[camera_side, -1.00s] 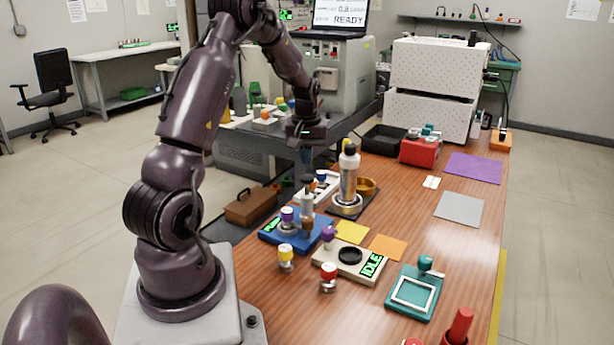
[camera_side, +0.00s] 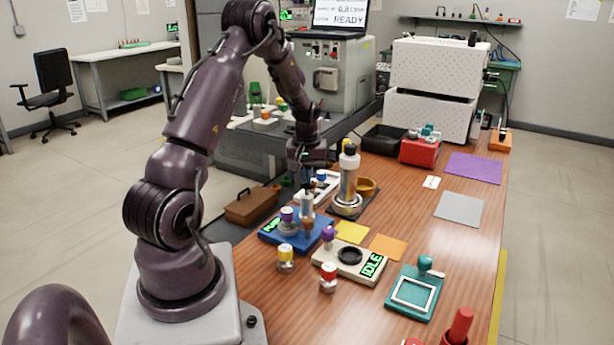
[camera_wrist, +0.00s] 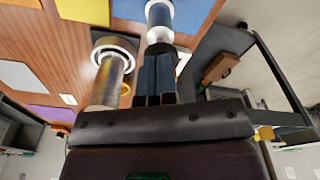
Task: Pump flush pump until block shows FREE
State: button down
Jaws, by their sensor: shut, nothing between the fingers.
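The blue block (camera_side: 271,234) stands on the wooden bench near my arm's base, with a green lit label at its left end that is too small and partly covered to read surely. An upright pump with a pale cylinder (camera_side: 306,206) rises from it. In the wrist view a blue and white cylinder (camera_wrist: 158,18), seemingly the pump, lies just beyond my fingertips. My gripper (camera_side: 306,186) is shut and empty, pointing down right over the pump's top. It also shows in the wrist view (camera_wrist: 156,62). I cannot tell whether the fingertips touch the pump.
A clear upright cylinder (camera_side: 348,180) on a dark base stands close to the right of my gripper. A cream block (camera_side: 330,261) showing IDLE and purple-, yellow- and red-topped pieces are nearer the camera. The bench's right side has free room around the grey mat (camera_side: 459,209).

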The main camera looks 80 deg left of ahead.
jog(key=shift+f, duration=0.65)
jog(key=d, duration=0.2)
jog(key=s+d+r, duration=0.1)
notch_tip(320, 180, up, 13)
jog(key=d, duration=0.1)
jog(key=shift+s, duration=0.2)
jog(key=shift+d, duration=0.1)
dwell(0.4)
